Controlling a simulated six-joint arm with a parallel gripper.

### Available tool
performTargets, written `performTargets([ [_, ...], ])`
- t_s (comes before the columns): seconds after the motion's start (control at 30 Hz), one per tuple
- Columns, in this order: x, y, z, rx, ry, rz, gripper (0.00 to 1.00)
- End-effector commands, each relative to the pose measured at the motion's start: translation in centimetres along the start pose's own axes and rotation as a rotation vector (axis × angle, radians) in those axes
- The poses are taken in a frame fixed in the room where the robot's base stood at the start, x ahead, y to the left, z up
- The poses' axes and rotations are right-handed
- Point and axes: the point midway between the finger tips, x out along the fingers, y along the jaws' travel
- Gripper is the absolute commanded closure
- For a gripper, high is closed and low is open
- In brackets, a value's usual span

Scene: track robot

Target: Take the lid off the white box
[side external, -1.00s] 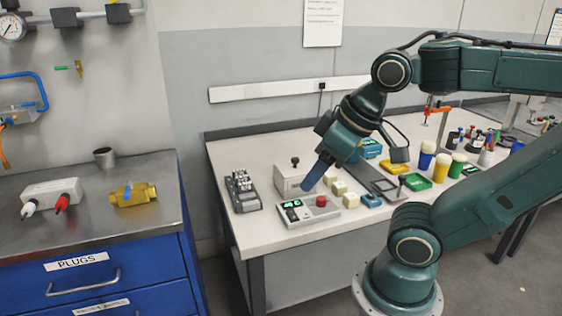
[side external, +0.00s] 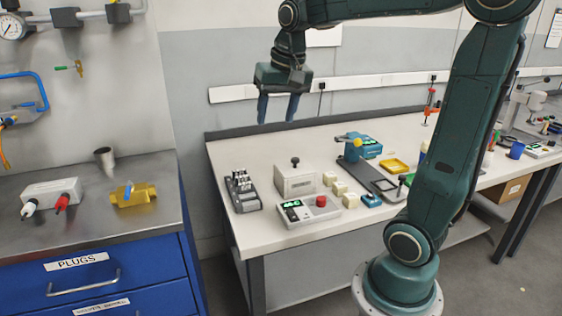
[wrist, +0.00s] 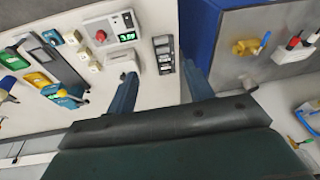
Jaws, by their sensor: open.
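The white box (side external: 296,184) stands on the bench. Its lid (side external: 294,171) is on top and carries a black knob (side external: 295,161). My gripper (side external: 278,108) hangs fingers down, high above the bench and clear of the box, with its two fingers spread and nothing between them. In the wrist view, my gripper (wrist: 160,76) shows both blue fingers apart. The box (wrist: 119,58) lies near the left finger there, seen from above and partly hidden by it.
A console with a red button (side external: 308,210) stands directly before the box. A grey rack (side external: 242,190) is to its left, and several cream cubes (side external: 340,188) are to its right. A blue cabinet (side external: 100,270) stands further left. The air around my gripper is free.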

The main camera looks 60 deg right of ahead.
Motion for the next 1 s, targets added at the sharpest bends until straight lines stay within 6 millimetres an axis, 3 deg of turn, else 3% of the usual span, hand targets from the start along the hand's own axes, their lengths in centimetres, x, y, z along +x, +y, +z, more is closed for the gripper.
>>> performTargets([
  [0.1, 1.2, 1.1, -3.1, 0.109, -0.029, 0.027, 0.48],
  [0.37, 4.2, 4.5, -9.2, 0.344, -0.085, 0.082, 0.48],
  [0.6, 7.8, 9.2, -13.9, 0.563, -0.135, 0.132, 0.48],
  [0.8, 10.9, 13.4, -16.7, 0.729, -0.170, 0.168, 0.48],
  [1.0, 12.9, 16.1, -18.0, 0.827, -0.191, 0.190, 0.48],
])
